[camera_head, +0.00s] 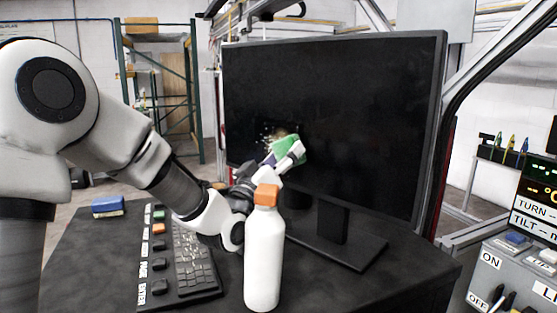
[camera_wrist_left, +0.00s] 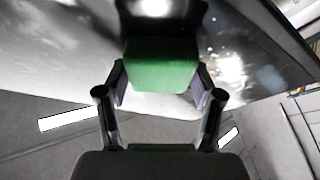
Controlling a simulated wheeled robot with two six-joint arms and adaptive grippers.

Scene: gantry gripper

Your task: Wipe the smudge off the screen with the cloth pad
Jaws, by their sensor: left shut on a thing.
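A black monitor screen (camera_head: 350,110) stands upright on the dark desk. A pale speckled smudge (camera_head: 272,136) lies at its lower left; light specks also show in the left wrist view. My left gripper (camera_head: 284,160) is shut on the green cloth pad (camera_head: 286,148), in front of the smudge's right part. In the left wrist view the pad (camera_wrist_left: 162,64) sits between the two fingers, close to the glossy screen (camera_wrist_left: 60,50). I cannot tell whether it touches. The pad and gripper hide part of the screen. My right gripper is not in view.
A white bottle with an orange cap (camera_head: 264,255) stands in front of the screen, close to my left arm. A keyboard (camera_head: 193,260), a button panel (camera_head: 160,278) and a blue block (camera_head: 107,207) are on the desk (camera_head: 90,260). A control box (camera_head: 510,270) is at right.

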